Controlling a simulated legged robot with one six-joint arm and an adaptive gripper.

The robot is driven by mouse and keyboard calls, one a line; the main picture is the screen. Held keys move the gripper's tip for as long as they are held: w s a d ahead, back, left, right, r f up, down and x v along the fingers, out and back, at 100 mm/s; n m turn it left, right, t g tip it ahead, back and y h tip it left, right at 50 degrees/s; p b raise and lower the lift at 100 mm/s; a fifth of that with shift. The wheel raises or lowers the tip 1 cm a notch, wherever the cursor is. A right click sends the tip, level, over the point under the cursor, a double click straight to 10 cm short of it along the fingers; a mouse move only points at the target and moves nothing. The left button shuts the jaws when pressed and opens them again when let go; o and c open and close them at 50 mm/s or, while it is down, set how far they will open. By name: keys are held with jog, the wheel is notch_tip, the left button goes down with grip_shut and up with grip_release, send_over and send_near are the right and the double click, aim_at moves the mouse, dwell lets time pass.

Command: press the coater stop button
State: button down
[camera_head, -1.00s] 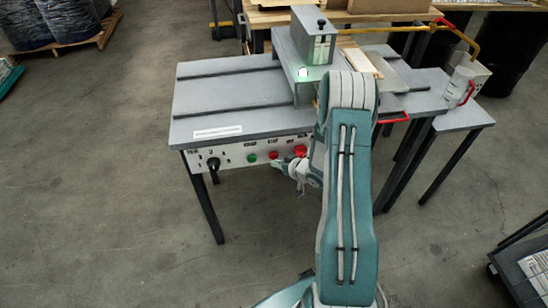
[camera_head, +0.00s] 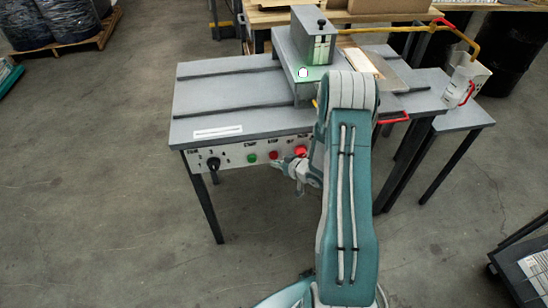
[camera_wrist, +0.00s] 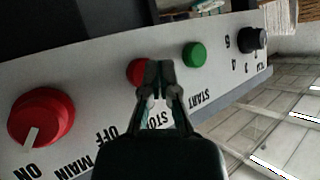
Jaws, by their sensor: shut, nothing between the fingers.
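The red stop button (camera_head: 273,155) sits on the white control panel (camera_head: 232,159) along the front of the coater table. In the wrist view the stop button (camera_wrist: 138,72) is a small red disc, partly hidden behind my gripper's left finger. My gripper (camera_wrist: 158,68) is shut and empty, its tips in front of the panel and over the "STOP" lettering. I cannot tell whether the tips touch the button. In the head view my gripper (camera_head: 282,165) is at the panel, just beside the stop button.
The green start button (camera_wrist: 194,54) is right of the stop button in the wrist view. The large red main switch (camera_wrist: 41,117) is to the left, and a black knob (camera_wrist: 252,39) is farther right. The coater (camera_head: 308,75) stands on the table with a lit green lamp.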

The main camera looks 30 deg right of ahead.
jog(key=shift+w+d+r, duration=0.1)
jog(key=shift+w, duration=0.25)
jog(key=shift+w+d, duration=0.15)
jog(key=shift+w, duration=0.35)
dwell(1.0)
jog(key=shift+s, duration=0.1)
jog(key=shift+s+a, duration=0.3)
jog(key=shift+s, duration=0.5)
jog(key=shift+s+a, duration=0.2)
jog(key=shift+s, duration=0.6)
jog(key=shift+s+a, duration=0.25)
jog(key=shift+s, duration=0.55)
jog(key=shift+s+a, duration=0.2)
jog(key=shift+s, duration=0.6)
